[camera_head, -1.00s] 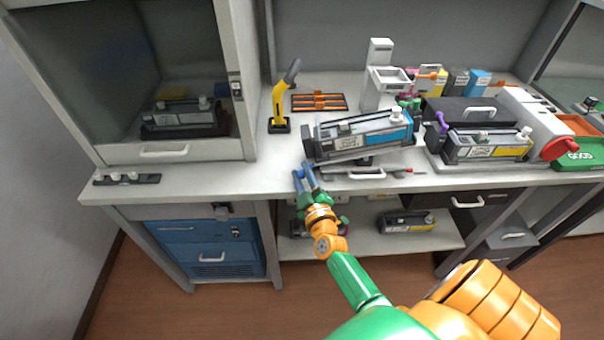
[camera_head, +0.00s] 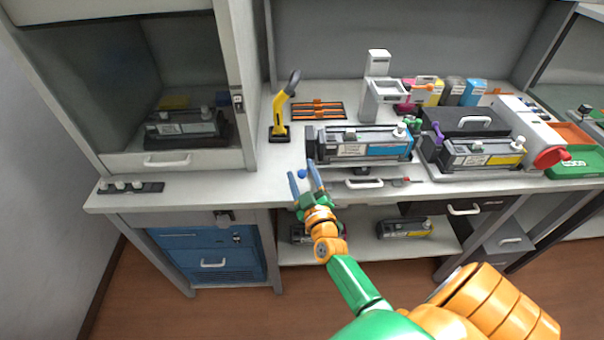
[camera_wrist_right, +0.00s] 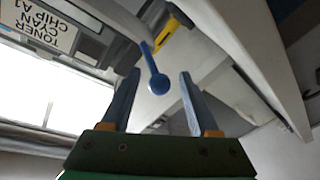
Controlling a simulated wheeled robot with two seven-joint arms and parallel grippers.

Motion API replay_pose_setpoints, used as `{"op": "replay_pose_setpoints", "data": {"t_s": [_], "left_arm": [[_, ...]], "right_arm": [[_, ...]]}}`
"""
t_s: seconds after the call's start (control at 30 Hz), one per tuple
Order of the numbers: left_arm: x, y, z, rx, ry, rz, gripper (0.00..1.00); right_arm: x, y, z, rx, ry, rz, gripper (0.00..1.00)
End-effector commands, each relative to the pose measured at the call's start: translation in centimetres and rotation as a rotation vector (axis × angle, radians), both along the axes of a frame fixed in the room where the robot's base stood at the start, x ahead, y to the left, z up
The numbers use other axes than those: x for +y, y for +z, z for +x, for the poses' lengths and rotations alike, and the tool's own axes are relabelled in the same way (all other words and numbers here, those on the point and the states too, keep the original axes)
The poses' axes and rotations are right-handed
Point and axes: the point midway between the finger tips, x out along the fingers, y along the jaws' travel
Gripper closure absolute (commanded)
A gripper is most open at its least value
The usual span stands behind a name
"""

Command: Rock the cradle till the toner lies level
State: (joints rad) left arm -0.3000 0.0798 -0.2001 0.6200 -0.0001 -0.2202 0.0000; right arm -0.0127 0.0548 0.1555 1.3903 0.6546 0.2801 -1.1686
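The grey cradle with the cyan toner cartridge (camera_head: 375,149) stands on the bench, close to level in the head view. A blue ball knob (camera_head: 302,174) on a lever sticks out at its front left. My right gripper (camera_head: 303,175) is open, its two blue fingers on either side of the knob. In the right wrist view the knob (camera_wrist_right: 158,84) lies between the spread fingers (camera_wrist_right: 155,90) with a gap to each. The toner label (camera_wrist_right: 45,25) appears upside down there, reading toner cyan chip A1. My left gripper is not in view.
A yellow-handled tool (camera_head: 280,110) and an orange-black rack (camera_head: 318,110) are behind left. A second toner unit with a yellow label (camera_head: 480,155) stands to the right, near a green tray (camera_head: 575,165). The bench left of the cradle is mostly clear.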

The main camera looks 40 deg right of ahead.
Motion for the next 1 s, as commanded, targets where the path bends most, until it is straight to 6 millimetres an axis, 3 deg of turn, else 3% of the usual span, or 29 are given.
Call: {"op": "replay_pose_setpoints", "data": {"t_s": [0.13, 0.3, 0.47, 0.9, 0.97, 1.0], "left_arm": [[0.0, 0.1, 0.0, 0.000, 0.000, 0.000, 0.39], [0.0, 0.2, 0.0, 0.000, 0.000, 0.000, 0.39], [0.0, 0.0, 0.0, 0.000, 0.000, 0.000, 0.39], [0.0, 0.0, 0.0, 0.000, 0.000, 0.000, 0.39], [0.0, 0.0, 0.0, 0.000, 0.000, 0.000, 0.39], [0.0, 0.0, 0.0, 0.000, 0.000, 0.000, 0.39]], "right_arm": [[0.3, -0.1, -0.9, 0.002, 0.001, 0.003, 0.39], [1.5, -0.3, -4.4, 0.002, 0.000, 0.001, 0.39], [2.2, -0.4, -6.5, 0.002, 0.000, -0.001, 0.39], [2.3, -0.4, -6.7, 0.002, 0.001, 0.001, 0.39], [2.7, -1.4, -6.7, 0.026, 0.017, 0.016, 0.39], [3.4, -3.0, -6.8, 0.066, 0.041, 0.041, 0.39]]}}
